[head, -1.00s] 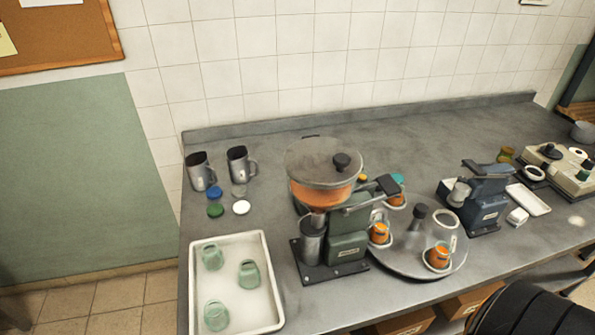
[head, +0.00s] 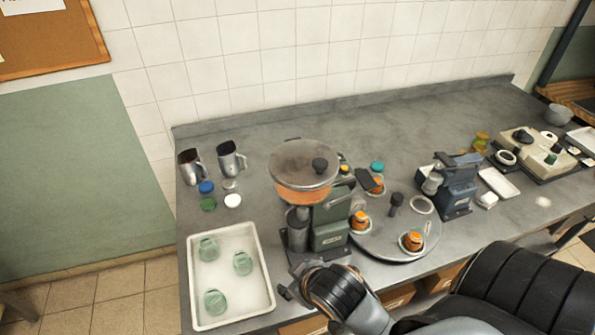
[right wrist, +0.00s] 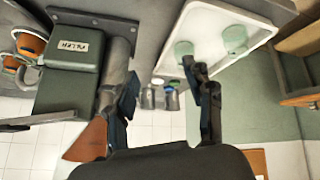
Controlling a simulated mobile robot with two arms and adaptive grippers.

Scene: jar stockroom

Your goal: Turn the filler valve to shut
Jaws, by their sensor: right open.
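The filler has an orange-filled round hopper with a grey lid (head: 304,164) above a green body (head: 330,232). A grey metal cylinder (head: 298,228) stands under the hopper. My right gripper (head: 291,281) is open and empty, low in front of the filler's base. In the right wrist view its fingers (right wrist: 160,76) are apart, with the filler's labelled green body (right wrist: 68,62) to the left. My left gripper is not in view.
A white tray (head: 197,299) with green jars lies left of the filler. Two metal jugs (head: 231,158) and lids stand behind it. A round turntable (head: 379,248) with orange-filled jars is close on the right. A blue-grey machine (head: 456,192) stands further right.

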